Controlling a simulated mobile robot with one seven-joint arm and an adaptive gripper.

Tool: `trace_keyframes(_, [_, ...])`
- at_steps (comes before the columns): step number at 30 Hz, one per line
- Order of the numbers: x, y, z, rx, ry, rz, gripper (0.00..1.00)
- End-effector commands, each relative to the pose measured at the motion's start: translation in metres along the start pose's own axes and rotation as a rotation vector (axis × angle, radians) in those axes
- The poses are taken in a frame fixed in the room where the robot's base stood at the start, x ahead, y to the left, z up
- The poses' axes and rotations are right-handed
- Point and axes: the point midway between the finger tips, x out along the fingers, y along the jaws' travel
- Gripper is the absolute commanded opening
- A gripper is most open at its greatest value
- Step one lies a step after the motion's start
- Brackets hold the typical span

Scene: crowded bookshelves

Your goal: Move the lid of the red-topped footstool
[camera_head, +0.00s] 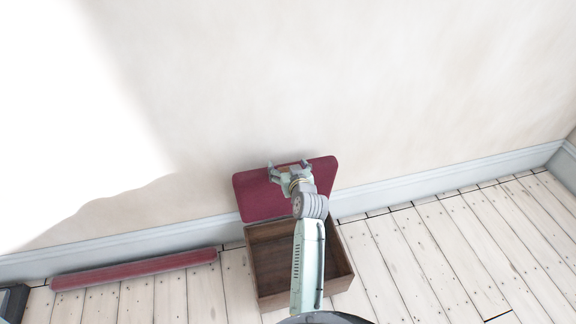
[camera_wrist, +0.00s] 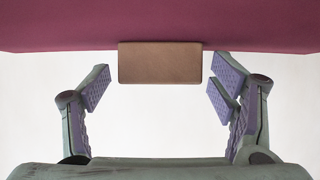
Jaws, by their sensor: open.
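The footstool is a brown wooden box (camera_head: 270,272) on the floor by the wall, with its inside showing. Its red lid (camera_head: 256,198) stands raised at the back against the wall side. In the wrist view the red lid (camera_wrist: 160,22) spans the top, with a brown block-like tab (camera_wrist: 160,62) at its edge. My gripper (camera_head: 289,170) is in front of the raised lid, near its upper edge. In the wrist view my gripper (camera_wrist: 160,88) is open, its fingers on either side of the tab and apart from it. My arm hides part of the box and lid.
A long red padded piece (camera_head: 135,270) lies on the plank floor to the left, along the baseboard. A dark object (camera_head: 14,303) shows at the lower left corner. The wall (camera_head: 300,80) is close behind the lid. The floor to the right (camera_head: 440,250) is clear.

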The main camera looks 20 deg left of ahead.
Motion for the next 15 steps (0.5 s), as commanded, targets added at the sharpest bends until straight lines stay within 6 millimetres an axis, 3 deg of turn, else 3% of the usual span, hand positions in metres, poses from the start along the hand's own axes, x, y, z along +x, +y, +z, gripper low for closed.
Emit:
trace_keyframes(8, [0.0019,-0.0003,0.0004,0.000,0.000,0.000,0.78])
trace_keyframes(15, [0.0017,-0.0003,0.0003,0.000,0.000,0.000,0.63])
